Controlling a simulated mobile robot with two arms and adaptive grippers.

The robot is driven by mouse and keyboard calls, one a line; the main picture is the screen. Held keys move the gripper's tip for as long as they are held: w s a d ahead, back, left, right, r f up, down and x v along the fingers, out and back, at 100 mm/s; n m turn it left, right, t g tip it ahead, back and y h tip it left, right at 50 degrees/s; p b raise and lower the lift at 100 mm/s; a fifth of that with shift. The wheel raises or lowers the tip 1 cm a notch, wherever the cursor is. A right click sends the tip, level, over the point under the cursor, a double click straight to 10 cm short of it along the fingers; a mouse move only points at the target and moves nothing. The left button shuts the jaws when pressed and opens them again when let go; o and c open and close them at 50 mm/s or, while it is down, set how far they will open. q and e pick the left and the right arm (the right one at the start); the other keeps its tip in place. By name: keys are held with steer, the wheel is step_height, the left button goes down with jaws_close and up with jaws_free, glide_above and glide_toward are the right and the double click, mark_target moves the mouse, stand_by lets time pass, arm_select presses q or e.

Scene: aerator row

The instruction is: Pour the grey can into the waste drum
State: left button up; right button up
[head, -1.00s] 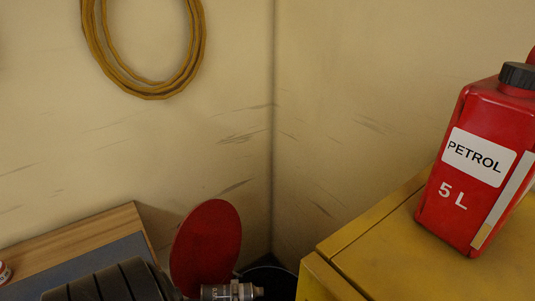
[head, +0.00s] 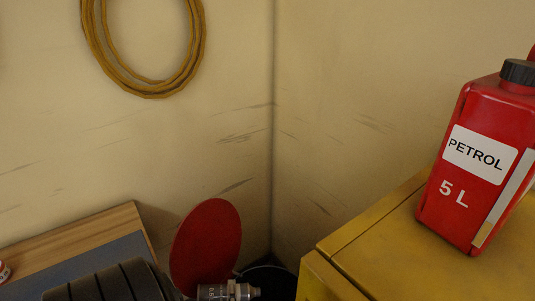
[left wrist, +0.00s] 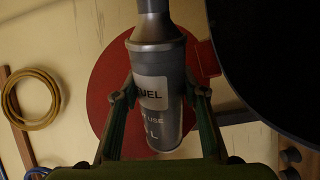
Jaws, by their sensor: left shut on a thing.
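The grey can (head: 215,292) is at the bottom edge of the head view, lying about level, its narrow end pointing right. In the left wrist view the can (left wrist: 157,85) shows a pale label reading partly "UEL". My left gripper (left wrist: 160,92) is shut on its body, one finger on each side. The waste drum (head: 270,268) shows as a dark rim behind the can's narrow end, mostly cut off below. Its red round lid (head: 205,245) stands up beside the opening. A large dark round shape at the upper right of the wrist view looks like the drum. My right gripper is not in view.
A yellow cabinet (head: 385,255) stands right of the drum, with a red petrol canister (head: 470,185) on top. A wood-edged bench (head: 75,245) is at the left. A hose coil (head: 100,55) hangs on the wall. The space above the drum is clear.

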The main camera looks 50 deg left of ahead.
mark_target(241, 296)
arm_select(q)
steer(key=shift+w+d+f+m+b, duration=0.15)
steer(key=shift+f+m+b, duration=0.15)
steer(key=shift+f+b, duration=0.2)
steer(key=shift+w+d+f+m+b, duration=0.1)
steer(key=shift+w+f+m+b, duration=0.05)
steer(key=shift+f+m+b, duration=0.3)
stand_by(1.0)
steer(key=shift+w+d+f+b, duration=0.25)
steer(key=shift+f+b, duration=0.15)
steer(key=shift+f, duration=0.2)
steer(key=shift+w+d+r+m+p, duration=0.2)
steer(key=shift+w+r+m+p, duration=0.15)
steer(key=shift+w+m, duration=0.1)
steer(key=shift+w+d+r+m+p, duration=0.15)
steer(key=shift+w+r+m+p, duration=0.15)
steer(key=shift+r+m, duration=0.2)
stand_by(1.2)
steer(key=shift+f, duration=0.1)
stand_by(0.9)
